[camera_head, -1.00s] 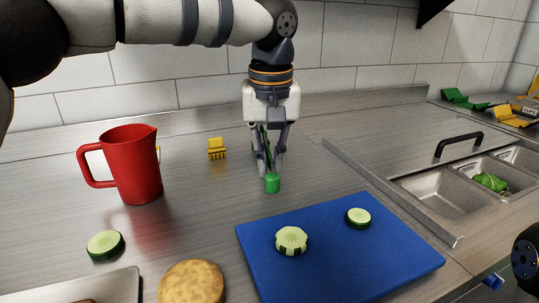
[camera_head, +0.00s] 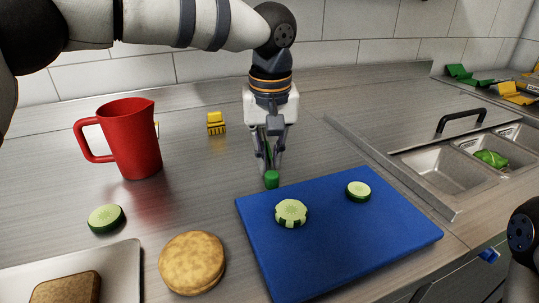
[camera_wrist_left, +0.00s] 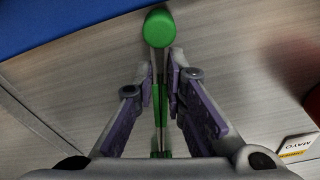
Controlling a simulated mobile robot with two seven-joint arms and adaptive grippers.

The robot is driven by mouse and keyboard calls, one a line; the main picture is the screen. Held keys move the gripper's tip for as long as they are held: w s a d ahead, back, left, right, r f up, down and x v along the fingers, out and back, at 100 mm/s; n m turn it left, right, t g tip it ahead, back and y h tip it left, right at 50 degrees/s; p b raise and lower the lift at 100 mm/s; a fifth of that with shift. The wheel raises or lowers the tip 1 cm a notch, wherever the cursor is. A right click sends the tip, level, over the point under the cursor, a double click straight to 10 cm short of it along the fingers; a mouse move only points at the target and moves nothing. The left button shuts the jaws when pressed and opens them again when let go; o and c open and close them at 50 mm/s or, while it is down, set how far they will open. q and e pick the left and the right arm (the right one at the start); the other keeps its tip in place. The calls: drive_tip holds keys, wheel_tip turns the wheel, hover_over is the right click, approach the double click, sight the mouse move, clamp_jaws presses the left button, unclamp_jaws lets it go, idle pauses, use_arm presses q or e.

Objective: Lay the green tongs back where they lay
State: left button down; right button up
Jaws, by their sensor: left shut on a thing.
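The green tongs (camera_head: 271,179) are in my left gripper (camera_head: 268,165), which is shut on them over the steel counter. Their green end points down just behind the blue cutting board's (camera_head: 310,275) back left edge; I cannot tell whether it touches the counter. In the left wrist view, the tongs' round green end (camera_wrist_left: 159,27) sticks out past the fingers of the left gripper (camera_wrist_left: 164,75), with the thin arms running between them. The blue board (camera_wrist_left: 50,15) shows at that view's top left. My right gripper is out of view.
A red jug (camera_head: 130,140) stands left of the gripper. A yellow object (camera_head: 216,124) stands behind. Cucumber slices (camera_head: 291,213) lie on the board. A round bun (camera_head: 192,263) and a tray (camera_head: 125,270) are in front. Steel bins (camera_head: 440,165) are at right.

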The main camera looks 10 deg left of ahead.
use_arm(q)
drive_tip(key=shift+f, duration=0.6)
drive_tip(key=c, duration=1.6)
unclamp_jaws()
drive_tip(key=shift+o, duration=0.2)
wheel_tip(320, 180, up, 12)
drive_tip(key=s, duration=0.1)
drive_tip(key=shift+s+d, duration=0.2)
